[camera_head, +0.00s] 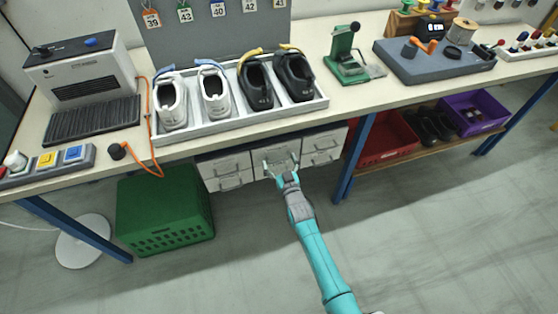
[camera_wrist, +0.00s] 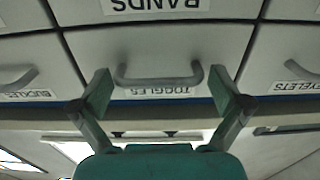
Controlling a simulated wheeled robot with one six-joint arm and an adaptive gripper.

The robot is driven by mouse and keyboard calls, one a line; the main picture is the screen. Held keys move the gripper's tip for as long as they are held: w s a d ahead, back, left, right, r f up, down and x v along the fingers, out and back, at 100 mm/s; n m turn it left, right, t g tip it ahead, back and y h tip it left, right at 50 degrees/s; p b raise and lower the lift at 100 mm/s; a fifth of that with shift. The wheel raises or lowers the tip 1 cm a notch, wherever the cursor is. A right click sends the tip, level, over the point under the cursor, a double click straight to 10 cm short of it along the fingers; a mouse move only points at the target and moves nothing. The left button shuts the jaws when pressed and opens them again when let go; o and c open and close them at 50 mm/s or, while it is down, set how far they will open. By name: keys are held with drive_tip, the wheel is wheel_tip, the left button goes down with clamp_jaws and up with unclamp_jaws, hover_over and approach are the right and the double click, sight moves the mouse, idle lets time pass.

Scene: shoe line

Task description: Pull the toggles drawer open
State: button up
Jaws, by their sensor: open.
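The toggles drawer (camera_wrist: 150,50) fills the middle of the wrist view, pale grey, with its label upside down. Its grey bar handle (camera_wrist: 160,81) lies between my open fingers, with a gap on each side. My gripper (camera_wrist: 161,93) holds nothing. In the head view my gripper (camera_head: 281,166) is at the middle column of the drawer unit under the bench, covering part of that front. The toggles front looks flush with its neighbours.
Drawers labelled buckles (camera_wrist: 25,70) and eyelets (camera_wrist: 290,65) flank it; a bands drawer (camera_wrist: 85,10) adjoins above in the wrist view. A green crate (camera_head: 165,210) stands left, a blue table leg (camera_head: 354,160) right. The floor in front is clear.

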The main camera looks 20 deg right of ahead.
drive_tip(key=c, duration=1.4)
drive_tip(key=shift+o, duration=0.2)
drive_tip(key=s, duration=1.8)
drive_tip(key=shift+s, duration=0.25)
drive_tip(key=o, duration=1.4)
drive_tip(key=shift+a, duration=0.1)
drive_tip(key=shift+c, duration=0.2)
drive_tip(key=s, duration=1.2)
